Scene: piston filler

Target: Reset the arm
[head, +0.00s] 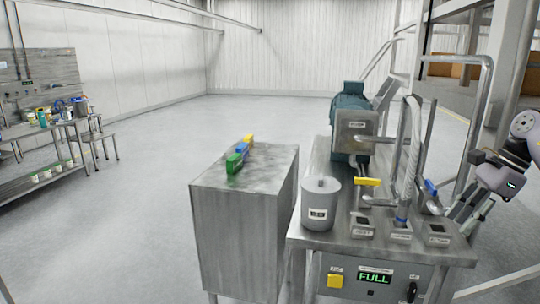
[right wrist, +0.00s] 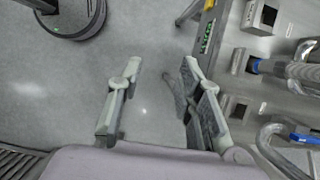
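My right gripper (head: 461,212) is at the right edge of the head view, beside the right end of the filler table (head: 320,238). In the right wrist view my right gripper (right wrist: 162,72) has its two fingers wide apart, with only grey floor between them. It holds nothing and appears clear of the table. My left gripper is in neither view.
The filler table carries a grey pot (head: 320,205), a yellow-handled valve (head: 367,182) and a blue lever (head: 431,187). Its front has a yellow button (head: 335,281) and a display reading FULL (head: 374,278). A metal cabinet (head: 235,240) stands left; floor beyond is clear.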

